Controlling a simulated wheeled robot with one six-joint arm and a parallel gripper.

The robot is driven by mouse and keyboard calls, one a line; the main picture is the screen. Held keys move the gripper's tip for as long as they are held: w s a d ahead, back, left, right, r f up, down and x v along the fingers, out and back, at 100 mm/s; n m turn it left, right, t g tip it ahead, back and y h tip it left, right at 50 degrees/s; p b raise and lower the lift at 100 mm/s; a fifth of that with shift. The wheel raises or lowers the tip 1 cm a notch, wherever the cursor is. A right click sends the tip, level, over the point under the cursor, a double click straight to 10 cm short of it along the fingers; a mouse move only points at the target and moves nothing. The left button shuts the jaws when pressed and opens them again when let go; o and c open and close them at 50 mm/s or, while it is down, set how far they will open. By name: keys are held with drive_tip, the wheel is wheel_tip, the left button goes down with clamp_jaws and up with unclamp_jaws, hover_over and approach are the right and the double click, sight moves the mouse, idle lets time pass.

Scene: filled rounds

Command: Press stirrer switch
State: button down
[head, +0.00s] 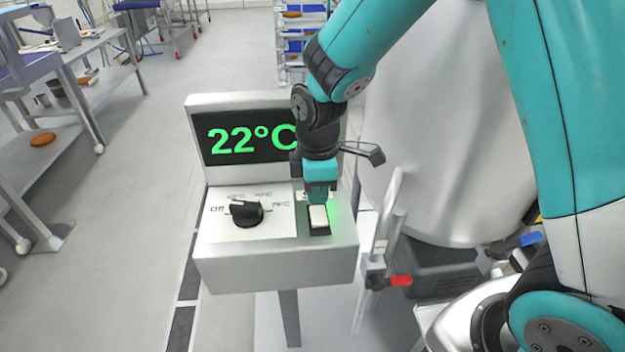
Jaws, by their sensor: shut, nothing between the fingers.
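The stirrer switch (318,217) is a white rocker in a dark frame on the right side of the control box top (215,251). A green glow shows on the panel just right of it. My gripper (318,200) points down at the far edge of the switch, with its fingers together and nothing between them. The fingertips appear at or just above the switch; I cannot tell whether they touch it. My gripper partly hides the label behind the switch.
A black dial (247,213) sits left of the switch. The upright display (230,137) behind reads 22°C. A large steel vessel (430,130) stands to the right, near a red-handled valve (400,281). A metal table (60,130) stands left, with open floor (165,130) between.

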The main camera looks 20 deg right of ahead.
wheel_tip(320, 180, up, 14)
drive_tip(key=w+p, duration=0.1)
drive_tip(key=shift+w+d, duration=0.3)
drive_tip(key=shift+w, duration=0.1)
drive_tip(key=shift+f, duration=0.1)
